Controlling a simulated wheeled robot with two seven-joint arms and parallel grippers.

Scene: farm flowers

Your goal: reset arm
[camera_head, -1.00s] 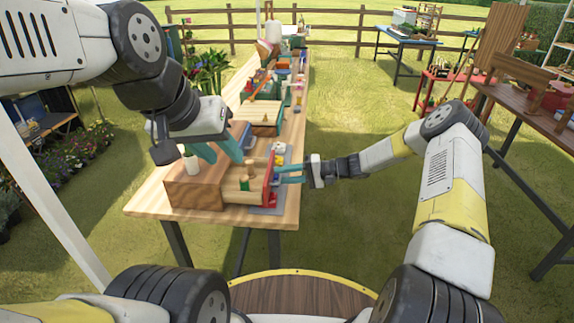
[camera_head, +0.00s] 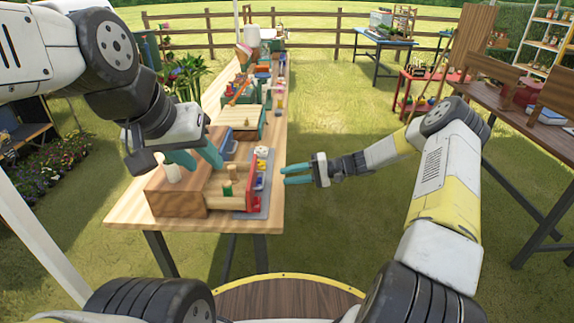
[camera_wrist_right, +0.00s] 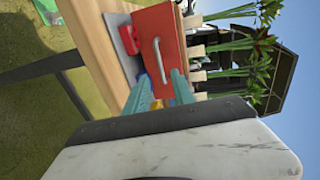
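My left gripper (camera_head: 194,160) is over the wooden box with a drawer (camera_head: 178,197) on the near end of the table, its teal fingers spread apart next to a white cylinder (camera_head: 172,172). My right gripper (camera_head: 298,174) is off the table's right edge, its teal fingers apart with nothing between them. The drawer's red front (camera_head: 252,184) faces it, with a clear gap between. In the right wrist view the teal fingers (camera_wrist_right: 160,93) point toward the red drawer front (camera_wrist_right: 157,42), which has a silver handle (camera_wrist_right: 160,60). The drawer stands open, with small wooden pegs (camera_head: 228,188) in it.
The long wooden table (camera_head: 125,217) runs away from me with toys and tools along it. A grey tray (camera_head: 254,212) with small coloured pieces lies beside the drawer. A brown table (camera_head: 510,123) stands at far right.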

